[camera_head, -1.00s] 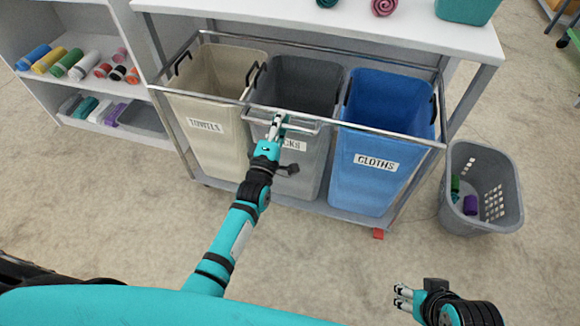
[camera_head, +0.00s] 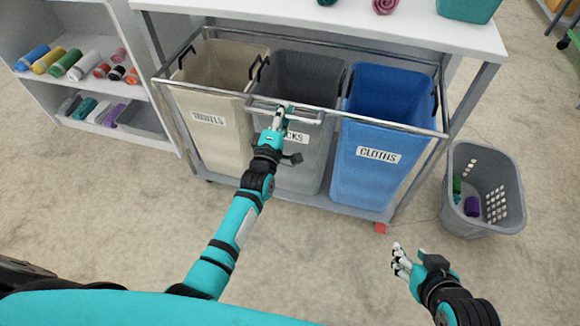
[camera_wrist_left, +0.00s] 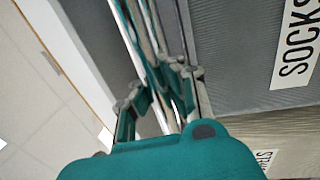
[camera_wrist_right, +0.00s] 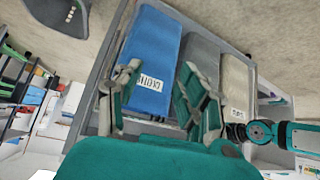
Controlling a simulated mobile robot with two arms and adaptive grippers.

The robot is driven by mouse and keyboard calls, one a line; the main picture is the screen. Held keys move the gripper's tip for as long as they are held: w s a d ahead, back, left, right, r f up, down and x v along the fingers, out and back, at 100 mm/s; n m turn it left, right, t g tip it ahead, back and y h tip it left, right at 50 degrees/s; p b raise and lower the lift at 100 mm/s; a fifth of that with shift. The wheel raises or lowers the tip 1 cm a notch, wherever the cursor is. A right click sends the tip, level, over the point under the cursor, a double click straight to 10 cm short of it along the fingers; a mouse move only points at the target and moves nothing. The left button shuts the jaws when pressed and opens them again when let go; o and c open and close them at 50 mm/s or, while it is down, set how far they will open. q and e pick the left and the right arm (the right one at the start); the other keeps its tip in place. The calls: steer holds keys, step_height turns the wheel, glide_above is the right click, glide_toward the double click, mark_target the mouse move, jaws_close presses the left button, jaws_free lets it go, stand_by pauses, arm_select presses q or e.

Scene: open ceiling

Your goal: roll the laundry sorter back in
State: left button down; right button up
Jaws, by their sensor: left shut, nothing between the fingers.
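The laundry sorter has a silver frame (camera_head: 396,128) and three bins under a white table. The left bin is beige, labelled TOWELS (camera_head: 222,150). The middle bin is grey, its label partly hidden in the head view and reading SOCKS in the left wrist view (camera_wrist_left: 297,45). The right bin is blue, labelled CLOTHS (camera_head: 375,170). My left gripper (camera_head: 284,112) is shut at the front handle bar, against or beside it; the fingers look empty. My right gripper (camera_head: 400,262) is open and empty, over bare floor in front of the sorter.
The white table (camera_head: 300,22) stands above the sorter, with rolled cloths and a teal box on top. A grey basket (camera_head: 483,190) stands on the floor at the right. A white shelf (camera_head: 95,62) with rolled towels is at the left. Floor in front is clear.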

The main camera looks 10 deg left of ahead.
mark_target(288, 102)
arm_select(q)
steer(key=shift+f, duration=0.2)
arm_select(e)
steer(key=shift+w+r, duration=0.1)
steer(key=shift+w, duration=0.05)
arm_select(q)
steer(key=shift+w+f+b, duration=0.1)
steer(key=shift+w+b, duration=0.8)
steer(key=shift+w, duration=0.6)
steer(key=shift+w+d+b, duration=0.1)
steer(key=shift+w+b, duration=0.2)
steer(key=shift+w, duration=0.15)
steer(key=shift+w+b, duration=0.35)
steer(key=shift+w, duration=0.1)
steer(key=shift+w+b, duration=0.35)
steer(key=shift+w, duration=0.25)
arm_select(e)
steer(key=w+a+r+t+y, duration=0.1)
steer(key=w+a+r+t, duration=0.1)
steer(key=r+t, duration=0.3)
steer(key=w+a+r+t+y, duration=0.2)
steer(key=w+r+t, duration=0.3)
steer(key=r, duration=0.4)
steer(key=shift+w+n, duration=0.25)
steer(key=shift+n, duration=0.05)
